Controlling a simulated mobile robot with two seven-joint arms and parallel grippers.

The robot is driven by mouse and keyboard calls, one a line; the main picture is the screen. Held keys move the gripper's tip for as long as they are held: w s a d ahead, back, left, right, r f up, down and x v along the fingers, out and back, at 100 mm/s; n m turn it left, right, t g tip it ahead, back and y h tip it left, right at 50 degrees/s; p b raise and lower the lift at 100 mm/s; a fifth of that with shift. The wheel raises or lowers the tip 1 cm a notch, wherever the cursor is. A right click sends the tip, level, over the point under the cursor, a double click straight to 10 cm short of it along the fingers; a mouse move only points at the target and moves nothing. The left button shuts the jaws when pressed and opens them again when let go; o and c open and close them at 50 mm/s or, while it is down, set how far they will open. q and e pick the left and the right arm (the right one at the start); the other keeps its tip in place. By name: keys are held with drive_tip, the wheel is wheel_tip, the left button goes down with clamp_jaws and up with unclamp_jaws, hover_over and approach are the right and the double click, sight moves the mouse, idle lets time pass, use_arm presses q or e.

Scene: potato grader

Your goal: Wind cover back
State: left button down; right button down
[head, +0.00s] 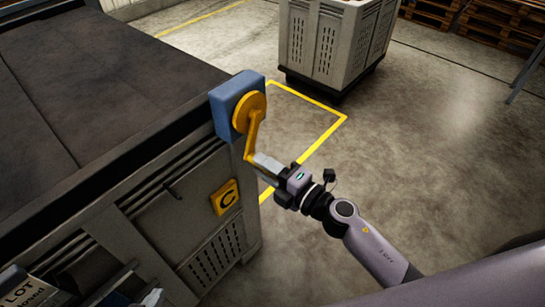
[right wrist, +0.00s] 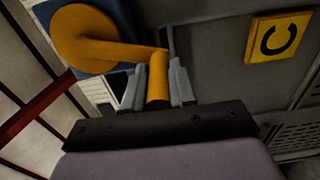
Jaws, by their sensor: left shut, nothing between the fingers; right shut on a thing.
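A yellow crank handle (head: 252,135) on a round yellow hub (head: 248,113) sits on a blue box (head: 230,98) at the corner of a large grey crate. The dark cover (head: 110,85) lies spread over the crate top. My right gripper (head: 262,166) is shut on the grip at the crank's lower end. The right wrist view shows the yellow grip (right wrist: 158,80) between its two fingers. My left gripper (head: 150,297) shows only as pale fingertips at the bottom edge, low by the crate's side, shut and empty; most of it is cut off.
A yellow plate marked C (head: 225,197) is on the crate side. Another grey crate (head: 335,40) stands behind on open concrete. Yellow floor lines (head: 322,140) run beside the crank. Wooden pallets (head: 500,22) are at the back right.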

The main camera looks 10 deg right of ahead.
drive_tip(key=s+a+r+p, duration=0.2)
drive_tip(key=r+p, duration=0.2)
drive_tip(key=r, duration=0.1)
drive_tip(key=s+a+r+p, duration=0.1)
drive_tip(key=a+r+p, duration=0.2)
drive_tip(key=r+p, duration=0.1)
drive_tip(key=shift+s+r, duration=0.35)
idle(0.5)
drive_tip(key=w+d+r, duration=0.6)
drive_tip(key=d+r, duration=0.2)
drive_tip(key=r, duration=0.1)
drive_tip(key=shift+r, duration=0.35)
idle(0.8)
drive_tip(key=shift+d, duration=0.1)
